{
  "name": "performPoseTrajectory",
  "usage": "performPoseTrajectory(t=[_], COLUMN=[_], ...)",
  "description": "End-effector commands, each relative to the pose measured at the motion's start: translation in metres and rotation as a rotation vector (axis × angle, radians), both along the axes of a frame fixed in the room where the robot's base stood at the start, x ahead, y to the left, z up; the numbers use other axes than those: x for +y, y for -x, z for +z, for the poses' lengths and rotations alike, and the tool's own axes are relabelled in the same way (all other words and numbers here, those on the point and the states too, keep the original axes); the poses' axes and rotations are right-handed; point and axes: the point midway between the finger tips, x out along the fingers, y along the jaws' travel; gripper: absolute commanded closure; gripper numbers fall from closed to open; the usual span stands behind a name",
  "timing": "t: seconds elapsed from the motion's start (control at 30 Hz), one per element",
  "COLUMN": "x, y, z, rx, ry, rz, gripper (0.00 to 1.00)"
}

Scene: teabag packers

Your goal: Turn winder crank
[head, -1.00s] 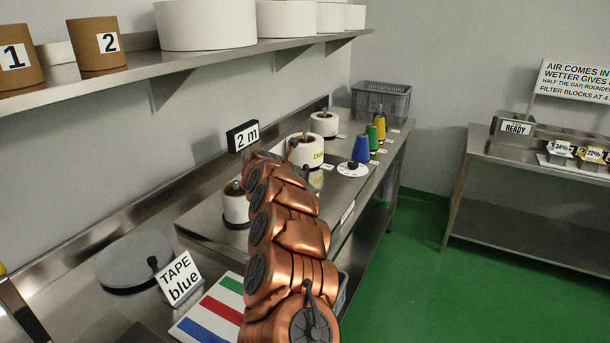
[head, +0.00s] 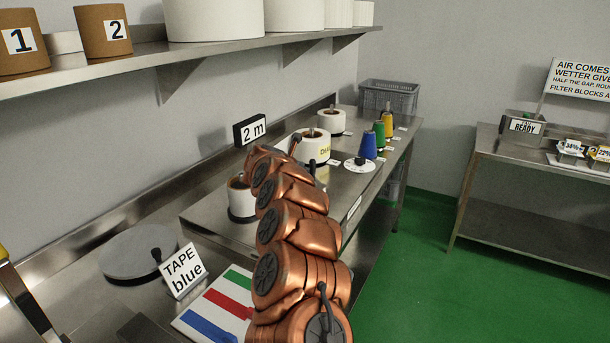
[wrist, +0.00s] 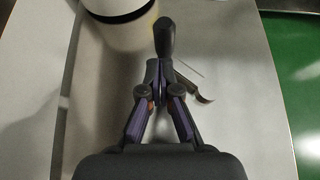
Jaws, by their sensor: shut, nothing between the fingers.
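A dark upright crank handle (wrist: 165,38) stands just beyond the fingertips in the wrist view. A thin dark upright piece beside my arm in the head view (head: 312,168) looks like the same handle. My gripper (wrist: 158,74) is shut and empty, its tips close to the handle's lower end; I cannot tell whether they touch. A white reel (wrist: 115,5) is at the top of the wrist view. The winder's body under the handle is not clearly visible.
A steel bench holds white reels (head: 332,120), blue (head: 368,146), green and yellow cones and a grey crate (head: 388,98). A "2 m" sign (head: 250,129) stands behind. A "TAPE blue" sign (head: 184,271) and grey disc (head: 135,252) are front left. Green floor (head: 430,270) is clear.

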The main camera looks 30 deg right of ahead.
Motion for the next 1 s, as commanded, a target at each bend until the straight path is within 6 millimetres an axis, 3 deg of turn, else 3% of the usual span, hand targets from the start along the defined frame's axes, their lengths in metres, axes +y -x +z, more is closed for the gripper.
performPoseTrajectory(t=[0.23, 1.0], x=[0.018, 0.092], y=[0.007, 0.038], z=[-0.006, 0.045], rx=[-0.002, -0.004], ry=[-0.001, -0.001], rz=[-0.002, -0.002], gripper=[1.0, 1.0])
